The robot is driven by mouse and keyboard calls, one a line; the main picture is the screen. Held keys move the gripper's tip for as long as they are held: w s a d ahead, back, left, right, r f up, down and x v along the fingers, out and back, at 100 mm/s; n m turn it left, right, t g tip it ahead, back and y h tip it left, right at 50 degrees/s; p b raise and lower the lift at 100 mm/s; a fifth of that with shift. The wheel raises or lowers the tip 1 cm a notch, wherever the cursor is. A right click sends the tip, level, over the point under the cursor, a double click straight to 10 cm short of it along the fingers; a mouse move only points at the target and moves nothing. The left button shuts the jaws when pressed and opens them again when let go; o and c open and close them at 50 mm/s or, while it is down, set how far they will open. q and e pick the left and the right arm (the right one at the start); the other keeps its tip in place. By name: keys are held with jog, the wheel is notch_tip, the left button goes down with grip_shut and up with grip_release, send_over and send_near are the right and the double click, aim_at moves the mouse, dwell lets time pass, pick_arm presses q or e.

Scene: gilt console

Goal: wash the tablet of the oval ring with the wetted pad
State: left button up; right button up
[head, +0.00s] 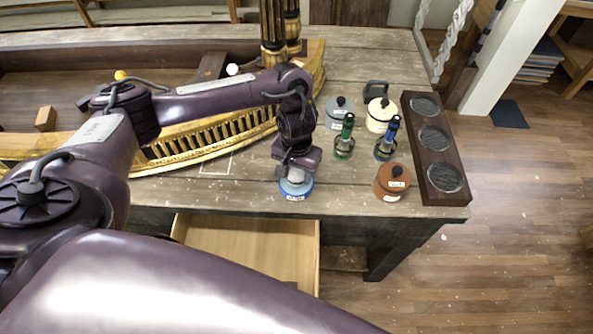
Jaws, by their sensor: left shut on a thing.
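My left gripper (297,164) points down near the table's front edge, shut on the top of a small round blue and white labelled piece (296,188). The jaws hide the top of this piece, and I cannot tell whether its underside touches the table. I cannot make out a separate pad. The large gilt console (215,124), with a fluted band and a dark recess, lies across the table at left. My left arm covers part of it. I cannot pick out the oval ring or its tablet. My right gripper is not in view.
Right of the gripper stand knobbed round pieces, grey (340,108), cream (380,118) and brown (391,182), with a green bottle (344,146) and a blue bottle (386,143). A dark rack (452,190) with three round wells lies at the right edge. A drawer (245,245) stands open below.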

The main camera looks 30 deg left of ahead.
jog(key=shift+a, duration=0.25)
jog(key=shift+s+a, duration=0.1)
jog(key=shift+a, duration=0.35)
pick_arm(q)
jog(key=shift+f, duration=0.45)
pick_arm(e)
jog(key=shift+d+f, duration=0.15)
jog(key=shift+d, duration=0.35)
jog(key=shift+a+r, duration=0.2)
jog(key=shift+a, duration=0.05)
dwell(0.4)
pick_arm(q)
jog(key=shift+s+f+p, duration=0.15)
jog(key=shift+p, duration=0.15)
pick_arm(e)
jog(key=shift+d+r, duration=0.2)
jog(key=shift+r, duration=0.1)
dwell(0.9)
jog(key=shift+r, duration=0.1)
pick_arm(q)
notch_tip(320, 180, up, 5)
jog(key=p, duration=0.6)
jog(key=shift+r+p, duration=0.4)
jog(key=shift+r, duration=0.7)
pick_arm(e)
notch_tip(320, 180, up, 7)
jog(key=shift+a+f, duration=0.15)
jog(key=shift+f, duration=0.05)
